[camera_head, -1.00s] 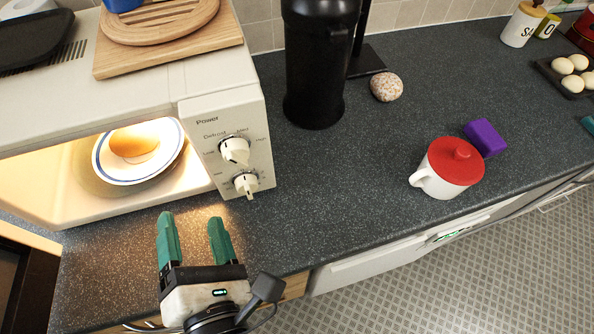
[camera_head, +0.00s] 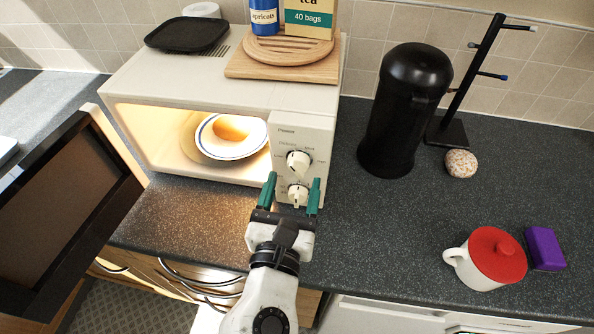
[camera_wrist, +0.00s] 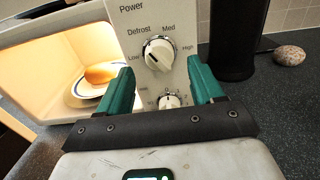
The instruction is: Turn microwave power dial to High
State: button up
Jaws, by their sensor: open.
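The white microwave (camera_head: 210,88) stands on the counter with its door (camera_head: 65,215) swung open to the left. The power dial (camera_head: 299,163) is the upper white knob on its right-hand panel. In the wrist view the power dial (camera_wrist: 158,54) sits under the labels Low, Defrost, Med and High; its exact setting is hard to read. The timer dial (camera_head: 297,194) is below it, and partly hidden in the wrist view (camera_wrist: 169,101). My gripper (camera_head: 292,192) is open and empty, its green fingers either side of the lower dial, just in front of the panel.
A plate (camera_head: 234,150) with a bread roll (camera_head: 230,129) is inside the lit microwave. A black canister (camera_head: 405,110) and mug stand (camera_head: 449,130) are to the right. A red-lidded mug (camera_head: 488,258) and purple block (camera_head: 545,248) lie farther right. Wooden boards (camera_head: 283,72) sit on top.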

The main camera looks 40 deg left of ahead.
aim_at(296, 174)
jog(key=shift+x, duration=1.65)
jog(key=c, duration=1)
